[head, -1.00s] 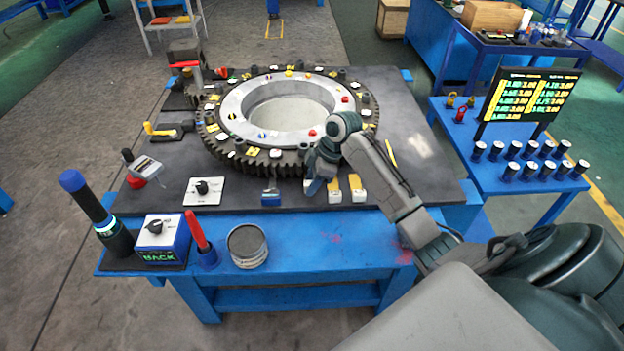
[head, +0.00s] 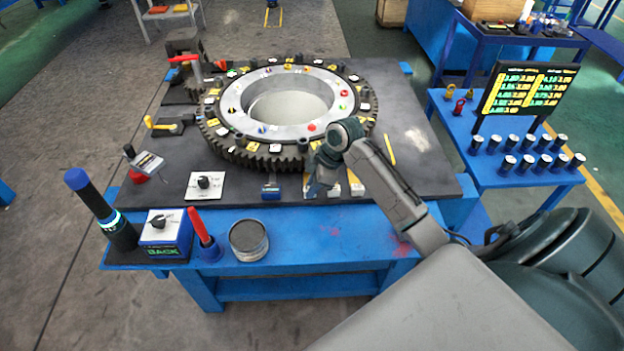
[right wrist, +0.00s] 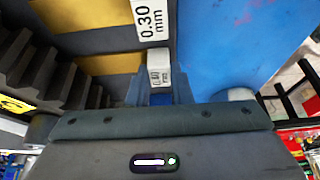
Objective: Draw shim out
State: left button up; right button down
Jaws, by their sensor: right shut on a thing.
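My right gripper (head: 314,188) is down at the front of the big toothed ring (head: 230,146), among the row of shims. It is shut on a shim. In the right wrist view a small blue patch (right wrist: 160,99) shows between the fingers (right wrist: 160,84). Just beyond it is a white tab (right wrist: 159,72) with a yellow strip. A blue-tabbed shim (head: 271,192) sits farther left. The gripper hides much of the held shim in the head view. My left gripper is not in view.
A white knob plate (head: 205,186), a round tin (head: 248,240), a red-handled tool (head: 199,228) and a blue box (head: 163,236) are to the left. A side table (head: 505,170) holds several cylinders.

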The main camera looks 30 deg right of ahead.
jog(key=c, duration=1.3)
grip_release()
jog(key=shift+s+a+f, duration=0.1)
jog(key=shift+s+a, duration=0.05)
jog(key=shift+d+r, duration=0.25)
jog(key=shift+r, duration=0.25)
jog(key=b+v, duration=0.1)
jog(key=v, duration=0.4)
jog(key=b+v, duration=0.1)
jog(key=v, duration=0.4)
jog(key=shift+s+a, duration=0.15)
jog(key=shift+a, duration=0.1)
